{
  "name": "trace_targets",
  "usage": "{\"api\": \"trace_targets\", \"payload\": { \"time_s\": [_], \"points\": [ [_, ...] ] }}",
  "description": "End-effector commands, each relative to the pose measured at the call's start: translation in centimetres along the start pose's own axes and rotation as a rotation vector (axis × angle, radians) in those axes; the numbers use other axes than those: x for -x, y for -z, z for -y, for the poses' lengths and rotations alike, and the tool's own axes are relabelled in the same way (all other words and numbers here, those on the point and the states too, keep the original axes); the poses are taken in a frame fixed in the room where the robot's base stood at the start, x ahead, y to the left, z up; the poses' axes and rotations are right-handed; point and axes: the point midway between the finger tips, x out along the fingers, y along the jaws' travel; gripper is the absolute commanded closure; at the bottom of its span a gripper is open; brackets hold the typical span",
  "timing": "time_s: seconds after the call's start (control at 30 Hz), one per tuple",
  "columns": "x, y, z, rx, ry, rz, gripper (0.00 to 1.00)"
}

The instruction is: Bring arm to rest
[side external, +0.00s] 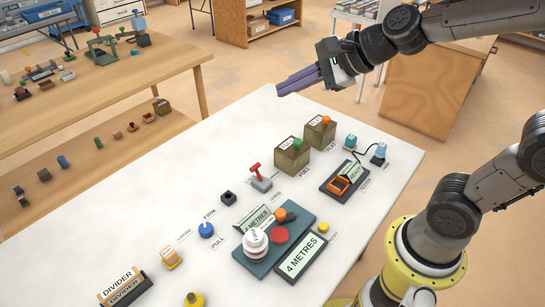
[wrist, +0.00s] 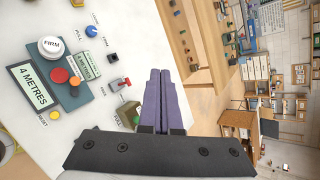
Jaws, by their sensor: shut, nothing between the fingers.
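My gripper (side external: 298,82) is raised above the far right side of the white table (side external: 190,185) in the side external view. Its two purple fingers lie together, shut and empty, pointing left. In the wrist view the fingers (wrist: 158,90) are side by side, with the table's far edge and the floor beyond them. My gripper touches nothing that I can see.
The table carries a teal panel (side external: 262,265) with a white FIRM knob (side external: 255,241), a red lever (side external: 257,173), olive boxes (side external: 291,157), a blue knob (side external: 206,229) and a sign reading 4 METRES (side external: 301,255). A wooden workbench (side external: 120,80) stands beyond.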

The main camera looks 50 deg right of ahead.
Motion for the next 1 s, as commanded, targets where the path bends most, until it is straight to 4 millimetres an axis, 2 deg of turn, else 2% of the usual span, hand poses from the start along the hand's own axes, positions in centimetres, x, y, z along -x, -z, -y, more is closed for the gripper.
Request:
{"api": "trace_targets", "payload": {
  "time_s": [0.03,0.13,0.2,0.4,0.5,0.6,0.7,1.0],
  "points": [
    [2.1,-0.2,-1.0,0.172,-0.004,0.010,1.00],
    [5.3,0.3,-3.7,0.561,-0.045,0.004,1.00],
    [7.2,1.4,-5.7,0.837,-0.090,-0.013,1.00],
    [10.5,6.0,-10.4,1.510,-0.314,-0.054,1.00],
    [11.1,8.1,-11.9,1.727,-0.451,-0.030,1.00],
    [11.5,9.0,-12.5,1.861,-0.527,0.000,1.00],
    [11.7,9.2,-12.7,1.922,-0.548,0.025,1.00],
    [11.7,9.2,-12.7,1.933,-0.549,0.029,1.00]
  ]
}}
